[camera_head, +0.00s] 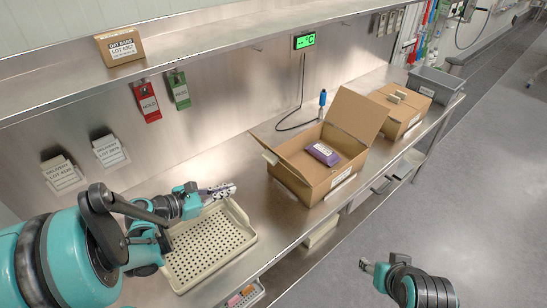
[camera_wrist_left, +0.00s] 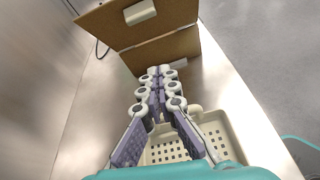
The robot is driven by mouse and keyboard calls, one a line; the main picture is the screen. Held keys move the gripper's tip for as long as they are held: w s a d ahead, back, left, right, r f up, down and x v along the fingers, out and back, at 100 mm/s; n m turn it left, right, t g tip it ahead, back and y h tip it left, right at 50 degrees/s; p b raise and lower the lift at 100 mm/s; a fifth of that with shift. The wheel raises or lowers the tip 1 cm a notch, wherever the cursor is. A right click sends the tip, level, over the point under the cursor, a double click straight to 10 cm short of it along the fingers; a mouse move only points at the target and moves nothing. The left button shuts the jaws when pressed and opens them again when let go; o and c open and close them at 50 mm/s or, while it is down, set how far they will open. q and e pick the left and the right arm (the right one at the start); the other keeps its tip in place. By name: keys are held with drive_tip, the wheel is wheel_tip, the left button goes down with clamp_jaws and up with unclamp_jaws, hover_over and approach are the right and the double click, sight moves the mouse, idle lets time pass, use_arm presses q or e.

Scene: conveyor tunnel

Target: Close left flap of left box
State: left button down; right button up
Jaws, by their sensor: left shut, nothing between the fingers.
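The left box (camera_head: 297,187) is an open brown carton on the steel bench, with a purple packet (camera_head: 323,153) inside. Its large right flap (camera_head: 358,113) stands up. Its left flap (camera_head: 264,149) sticks out at the upper left, seen nearly edge-on. My left gripper (camera_head: 229,189) is shut and empty above the tray, left of the box and apart from it. In the left wrist view my left gripper (camera_wrist_left: 158,72) points at brown cardboard panels (camera_wrist_left: 165,50) of the box. My right gripper (camera_head: 367,265) is over the floor; its finger gap is too small to make out.
A perforated cream tray (camera_head: 246,234) lies below my left gripper. A second carton (camera_head: 396,111) and a grey bin (camera_head: 432,82) stand farther right. A blue-handled tool (camera_head: 322,98) stands behind the box. A shelf (camera_head: 200,55) runs above the bench. Bare steel lies between tray and box.

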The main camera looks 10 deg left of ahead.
use_arm(q)
drive_tip(key=w+n, duration=0.1)
drive_tip(key=b, duration=0.2)
approach(277, 162)
drive_tip(key=w+f, duration=0.4)
drive_tip(key=f, duration=0.1)
drive_tip(key=shift+w+d+r+n+t+h, duration=0.1)
drive_tip(key=shift+w+r+n+t+h, duration=0.1)
drive_tip(key=shift+w, duration=0.15)
drive_tip(key=shift+w+d+r+n+t+h, duration=0.1)
drive_tip(key=shift+w+d+t, duration=0.1)
drive_tip(key=shift+w, duration=0.15)
drive_tip(key=shift+r, duration=0.1)
